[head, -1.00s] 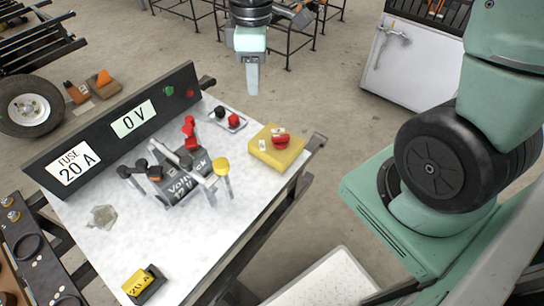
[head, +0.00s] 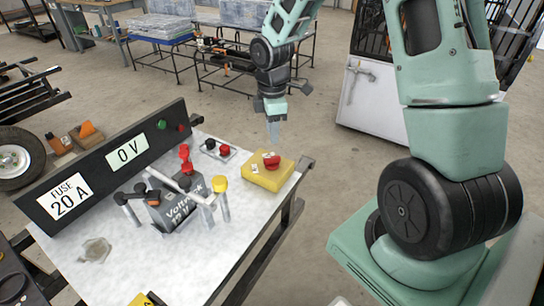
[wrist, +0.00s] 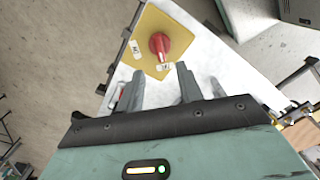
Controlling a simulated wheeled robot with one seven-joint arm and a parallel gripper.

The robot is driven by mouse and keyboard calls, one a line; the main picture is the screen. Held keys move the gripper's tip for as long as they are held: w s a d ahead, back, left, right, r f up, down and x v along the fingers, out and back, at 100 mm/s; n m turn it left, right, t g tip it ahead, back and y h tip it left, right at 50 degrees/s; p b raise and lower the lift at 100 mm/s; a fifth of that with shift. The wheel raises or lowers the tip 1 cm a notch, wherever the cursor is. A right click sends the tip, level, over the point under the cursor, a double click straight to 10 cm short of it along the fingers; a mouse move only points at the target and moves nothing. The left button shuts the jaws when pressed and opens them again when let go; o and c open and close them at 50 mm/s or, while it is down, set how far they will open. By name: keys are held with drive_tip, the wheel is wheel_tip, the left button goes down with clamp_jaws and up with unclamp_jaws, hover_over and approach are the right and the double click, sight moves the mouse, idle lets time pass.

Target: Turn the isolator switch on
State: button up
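The isolator switch is a yellow box (head: 254,177) with a red rotary knob (head: 265,162) and small white labels on its top, at the right end of the white-topped table. In the wrist view the yellow box (wrist: 146,27) and red knob (wrist: 159,44) lie just beyond my fingertips. My gripper (head: 273,143) points down just above and behind the knob in the head view. In the wrist view my gripper (wrist: 160,72) has its two fingers apart with nothing between them. The knob appears untouched.
A black panel (head: 92,185) reads "FUSE 20 A" and "0 V", with green and red lamps.

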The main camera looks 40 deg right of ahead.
sight(272, 157)
wheel_tip(272, 157, down, 9)
drive_tip(key=shift+f+b, duration=0.1)
drive_tip(key=shift+b, duration=0.55)
clamp_jaws()
